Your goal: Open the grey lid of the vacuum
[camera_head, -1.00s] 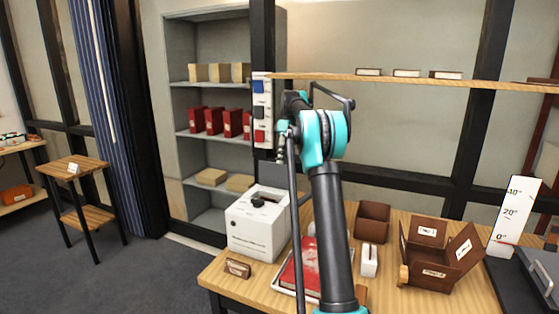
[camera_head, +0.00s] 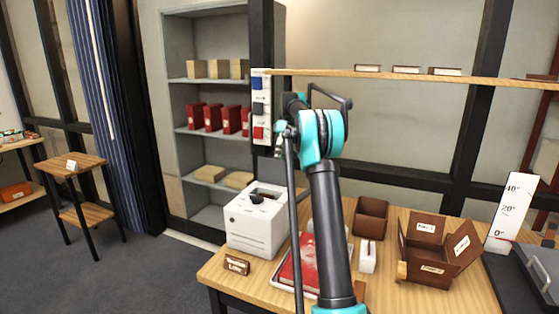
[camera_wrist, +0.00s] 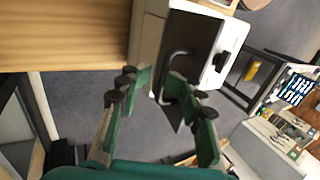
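The vacuum is a white box (camera_head: 254,222) at the left end of the table, with a dark fitting on its top. In the wrist view, its white edge (camera_wrist: 232,42) shows beside the dark grey lid (camera_wrist: 192,45), which has a black bar handle (camera_wrist: 178,53). The lid's exact angle is hard to tell. My gripper (camera_wrist: 163,90) is open, its green fingers spread. The handle appears between the fingertips, nearer the right one; I see no clear contact. In the head view my arm's end is above and right of the box, and the fingers are mostly hidden.
A red book (camera_head: 303,268) in a tray, a small label block (camera_head: 237,265), brown boxes (camera_head: 435,255) and a white holder (camera_head: 368,257) stand on the table (camera_head: 385,295). A wooden shelf (camera_head: 400,77) runs behind my arm. Grey shelving (camera_head: 210,135) stands behind the vacuum.

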